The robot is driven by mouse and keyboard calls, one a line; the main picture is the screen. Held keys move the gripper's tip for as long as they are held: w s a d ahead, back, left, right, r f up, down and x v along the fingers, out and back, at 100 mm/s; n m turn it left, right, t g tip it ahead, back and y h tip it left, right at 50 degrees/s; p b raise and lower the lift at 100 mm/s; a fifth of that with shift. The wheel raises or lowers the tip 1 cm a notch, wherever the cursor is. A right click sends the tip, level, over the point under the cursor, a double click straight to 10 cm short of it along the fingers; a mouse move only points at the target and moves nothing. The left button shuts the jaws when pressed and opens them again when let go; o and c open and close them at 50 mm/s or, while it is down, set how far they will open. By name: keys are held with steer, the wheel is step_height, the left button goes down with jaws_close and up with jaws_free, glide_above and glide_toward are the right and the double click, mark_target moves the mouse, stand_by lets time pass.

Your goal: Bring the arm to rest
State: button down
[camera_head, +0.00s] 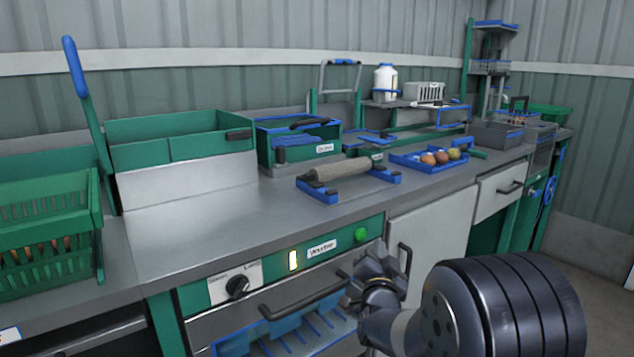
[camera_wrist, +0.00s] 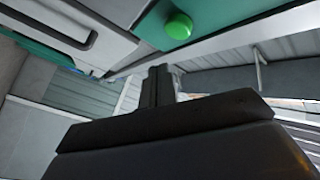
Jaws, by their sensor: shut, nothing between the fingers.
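My arm reaches in from the lower right of the head view. My gripper (camera_head: 372,262) is in front of the washer's front panel, below the counter edge, close to the green button (camera_head: 361,236). In the wrist view my gripper (camera_wrist: 158,80) shows as dark fingers together and empty, with the green button (camera_wrist: 178,25) above them. I cannot tell from these frames how far the fingers are from the panel.
A cabinet handle (camera_head: 405,262) is beside my gripper.

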steer(key=b, duration=0.2)
steer(key=shift+f+b, duration=0.3)
steer(key=r+p, duration=0.1)
steer(key=p, duration=0.3)
steer(key=shift+s+d, duration=0.1)
steer(key=shift+p, duration=0.35)
